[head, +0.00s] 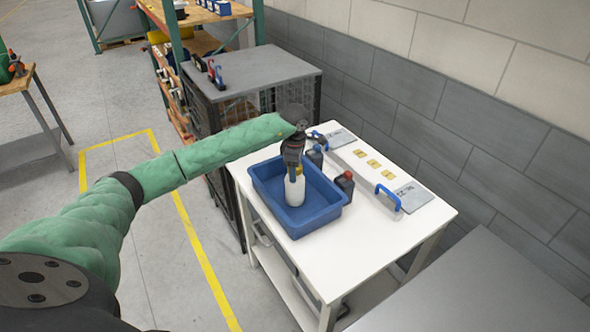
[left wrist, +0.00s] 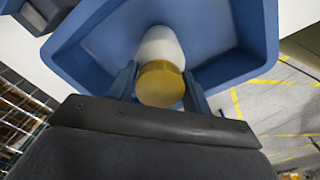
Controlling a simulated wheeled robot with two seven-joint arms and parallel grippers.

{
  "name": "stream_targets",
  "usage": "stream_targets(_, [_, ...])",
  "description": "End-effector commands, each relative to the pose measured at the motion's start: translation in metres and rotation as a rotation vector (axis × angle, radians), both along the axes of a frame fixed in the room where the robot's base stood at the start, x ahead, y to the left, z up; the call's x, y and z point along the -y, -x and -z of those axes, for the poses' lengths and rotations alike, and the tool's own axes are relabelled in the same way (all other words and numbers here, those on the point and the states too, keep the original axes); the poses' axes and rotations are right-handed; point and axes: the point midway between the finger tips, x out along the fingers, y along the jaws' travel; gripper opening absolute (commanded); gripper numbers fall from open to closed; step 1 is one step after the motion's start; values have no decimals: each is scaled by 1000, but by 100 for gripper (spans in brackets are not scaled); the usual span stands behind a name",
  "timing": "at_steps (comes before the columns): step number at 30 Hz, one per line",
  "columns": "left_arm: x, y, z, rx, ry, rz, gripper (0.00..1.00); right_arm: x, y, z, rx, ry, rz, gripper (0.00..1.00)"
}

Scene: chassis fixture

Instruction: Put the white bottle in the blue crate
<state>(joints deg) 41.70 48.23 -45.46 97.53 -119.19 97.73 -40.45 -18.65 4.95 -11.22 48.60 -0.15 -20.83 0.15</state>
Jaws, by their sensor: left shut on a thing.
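The white bottle (head: 295,190) has a yellow cap and is upright, inside the outline of the blue crate (head: 328,219) in the head view. My left gripper (head: 294,174) is above the crate and shut on the bottle near its top. In the left wrist view the bottle (left wrist: 162,46) is between the two fingers (left wrist: 160,85), with its yellow cap toward the camera and the crate (left wrist: 92,48) around it. I cannot tell whether the bottle's base touches the crate floor. My right gripper is not in view.
The crate stands on a white table (head: 370,240). A dark bottle with a red cap (head: 345,184) stands close to the crate's right side, and another dark bottle (head: 315,157) behind it. A black cabinet (head: 262,75) stands behind left.

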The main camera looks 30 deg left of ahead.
Motion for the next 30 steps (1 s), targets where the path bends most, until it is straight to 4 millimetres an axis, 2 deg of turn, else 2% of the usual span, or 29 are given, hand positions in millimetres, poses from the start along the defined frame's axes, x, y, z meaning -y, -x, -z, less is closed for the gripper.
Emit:
stream_targets(2, [0,0,1,1,0,0,5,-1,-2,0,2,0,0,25])
stream_targets(3, [0,0,1,0,0,0,51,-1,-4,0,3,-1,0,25])
stream_targets(6, [0,0,1,0,0,0,70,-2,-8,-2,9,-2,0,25])
stream_targets(18, [0,0,-3,0,0,0,71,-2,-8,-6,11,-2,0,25])
stream_targets(23, [-1,0,-26,3,-1,1,71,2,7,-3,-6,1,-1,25])
stream_targets(30, [0,-1,-73,2,0,0,71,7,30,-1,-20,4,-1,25])
